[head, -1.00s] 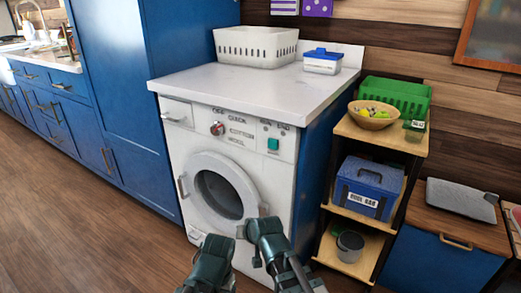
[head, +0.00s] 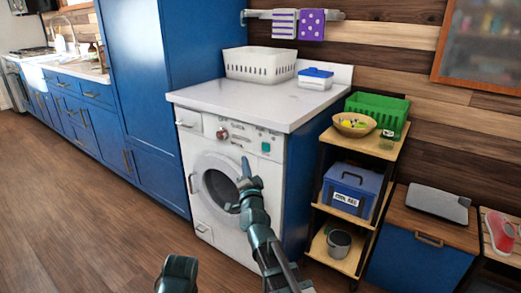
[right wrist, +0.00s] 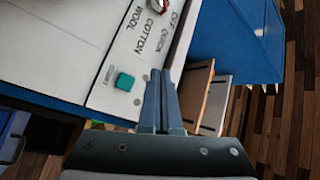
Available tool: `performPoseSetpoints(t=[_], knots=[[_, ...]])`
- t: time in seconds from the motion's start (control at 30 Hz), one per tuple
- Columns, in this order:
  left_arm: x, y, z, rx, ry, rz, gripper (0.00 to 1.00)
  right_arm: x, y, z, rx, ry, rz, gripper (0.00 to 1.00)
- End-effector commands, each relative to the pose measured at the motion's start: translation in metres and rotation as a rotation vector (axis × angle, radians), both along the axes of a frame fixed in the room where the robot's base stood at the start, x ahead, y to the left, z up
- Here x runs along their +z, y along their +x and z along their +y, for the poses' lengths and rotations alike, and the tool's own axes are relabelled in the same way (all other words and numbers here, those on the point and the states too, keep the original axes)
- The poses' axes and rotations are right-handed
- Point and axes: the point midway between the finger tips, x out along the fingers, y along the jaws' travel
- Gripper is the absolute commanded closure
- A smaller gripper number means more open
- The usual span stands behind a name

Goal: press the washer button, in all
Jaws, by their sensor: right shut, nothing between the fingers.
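The white washer (head: 211,212) stands under a white counter, with a round door and a control panel along its top. The teal square washer button (head: 266,147) sits at the right of the panel; the right wrist view shows it too (right wrist: 124,82). My right gripper (head: 245,163) is shut and empty, its tips just below and left of the button in the head view. In the right wrist view the closed fingertips (right wrist: 160,76) are beside the button, apart from it in the picture; their depth gap is unclear. Only a dark part of my left arm shows, without fingers.
A red-tipped knob (head: 223,133) is left of the button on the panel. A white basket (head: 260,65) and a blue-lidded box (head: 315,79) stand on the counter (head: 255,102). A wooden shelf (head: 345,212) stands to the right. The floor at left is clear.

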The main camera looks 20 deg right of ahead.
Motion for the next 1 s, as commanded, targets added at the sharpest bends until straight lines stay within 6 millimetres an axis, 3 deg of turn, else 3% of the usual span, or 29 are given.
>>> performPoseSetpoints(t=[0.37,1.0], knots=[[0.0,0.0,0.0,0.0,0.0,0.0,0.17,0.0,0.004,-0.004,0.0,-0.004,0.001,1.0],[0.0,0.0,0.0,0.0,0.0,0.0,0.17,0.0,0.05,-0.062,0.0,-0.004,0.001,1.0]])
